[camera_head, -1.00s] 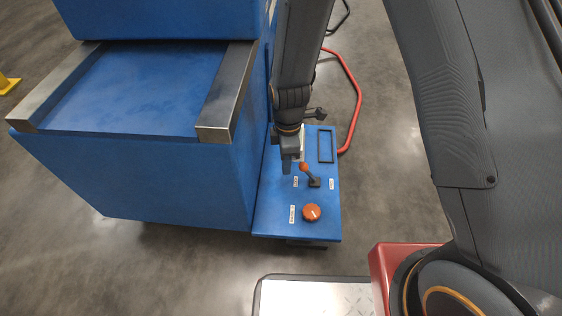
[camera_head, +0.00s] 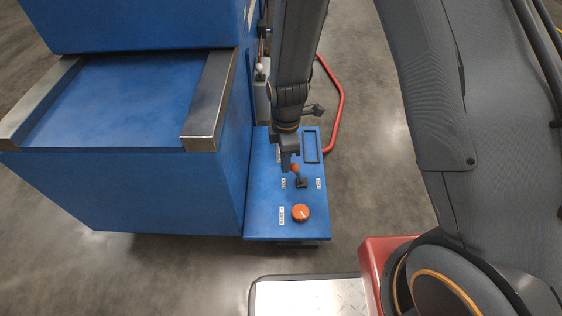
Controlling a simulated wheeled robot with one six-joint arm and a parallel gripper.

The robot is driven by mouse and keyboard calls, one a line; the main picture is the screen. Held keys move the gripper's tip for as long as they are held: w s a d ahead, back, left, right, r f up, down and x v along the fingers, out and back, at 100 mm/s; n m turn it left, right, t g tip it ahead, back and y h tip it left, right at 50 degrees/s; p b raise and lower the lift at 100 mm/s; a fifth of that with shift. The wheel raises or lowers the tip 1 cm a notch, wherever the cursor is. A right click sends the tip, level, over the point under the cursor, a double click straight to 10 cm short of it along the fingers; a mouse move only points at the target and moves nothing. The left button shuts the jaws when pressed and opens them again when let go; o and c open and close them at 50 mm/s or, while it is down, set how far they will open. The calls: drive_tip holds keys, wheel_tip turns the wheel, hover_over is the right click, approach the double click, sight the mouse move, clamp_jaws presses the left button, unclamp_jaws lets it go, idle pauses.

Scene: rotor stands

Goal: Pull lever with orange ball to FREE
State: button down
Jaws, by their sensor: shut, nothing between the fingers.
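The label text is too small to read.
The big blue stand with metal rails (camera_head: 210,100) rises to the left. A red hose (camera_head: 340,100) curves behind on the right.

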drive_tip(key=d+p, duration=0.8)
drive_tip(key=d, duration=0.3)
drive_tip(key=shift+s+r+p, duration=0.15)
drive_tip(key=shift+s+p, duration=0.15)
drive_tip(key=shift+s, duration=0.25)
drive_tip(key=a+r+p, duration=0.3)
drive_tip(key=r+p, duration=0.1)
drive_tip(key=w+d+r+p, duration=0.1)
drive_tip(key=d+r, duration=0.3)
drive_tip(key=d, duration=0.4)
drive_tip(key=shift+d+r+p, duration=0.15)
drive_tip(key=shift+r+p, duration=0.2)
drive_tip(key=shift+w, duration=0.1)
